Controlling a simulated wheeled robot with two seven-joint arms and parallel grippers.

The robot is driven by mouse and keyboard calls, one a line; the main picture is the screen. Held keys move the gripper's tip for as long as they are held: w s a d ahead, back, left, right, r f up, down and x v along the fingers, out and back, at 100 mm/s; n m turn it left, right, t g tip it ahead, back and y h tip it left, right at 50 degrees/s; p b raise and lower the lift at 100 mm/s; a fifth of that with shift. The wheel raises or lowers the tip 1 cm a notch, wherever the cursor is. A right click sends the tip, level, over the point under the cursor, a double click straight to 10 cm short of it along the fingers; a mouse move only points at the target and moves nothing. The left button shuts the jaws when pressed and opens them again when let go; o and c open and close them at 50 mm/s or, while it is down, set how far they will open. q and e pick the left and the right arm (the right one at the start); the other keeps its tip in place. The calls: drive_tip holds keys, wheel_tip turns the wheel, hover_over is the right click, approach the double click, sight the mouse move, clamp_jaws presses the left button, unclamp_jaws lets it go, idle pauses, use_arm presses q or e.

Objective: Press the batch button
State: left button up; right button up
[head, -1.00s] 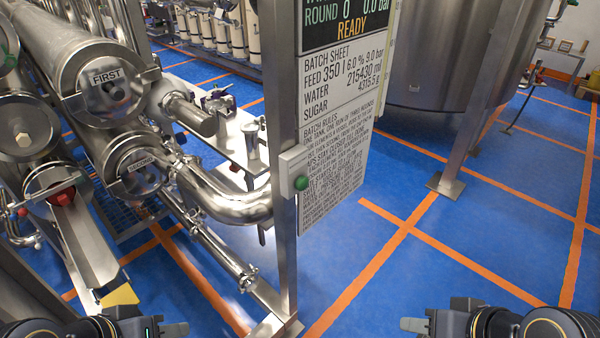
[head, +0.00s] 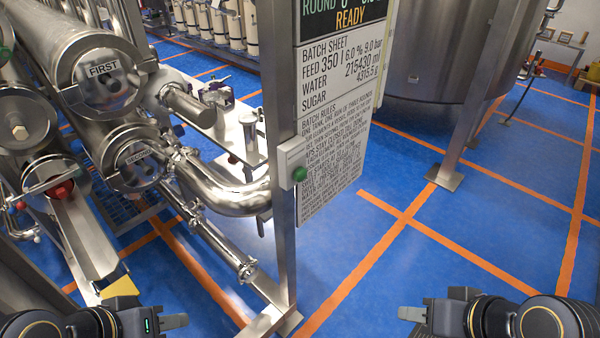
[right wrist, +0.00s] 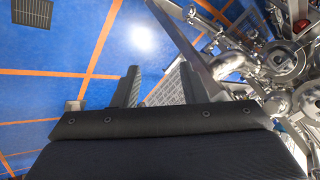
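A green round button (head: 300,174) sits on a small pale box (head: 288,158) fixed to a steel post (head: 284,230), at the edge of the batch sheet board (head: 340,110). My left gripper (head: 178,322) is low in the head view, left of the post and well below the button. Its fingers overlap from this side, so its opening is unclear. My right gripper (head: 408,313) is low and right of the post, apart from the button. In the right wrist view, its two fingers (right wrist: 156,88) stand apart with nothing between them. I cannot make out the button there.
Steel pipes and cylinders marked FIRST (head: 104,72) and SECOND crowd the left. A sloped steel chute (head: 82,235) stands near my left gripper. A large tank (head: 440,50) with a leg is at the back right. The blue floor (head: 450,270) right of the post is open.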

clamp_jaws()
idle(0.3)
idle(1.6)
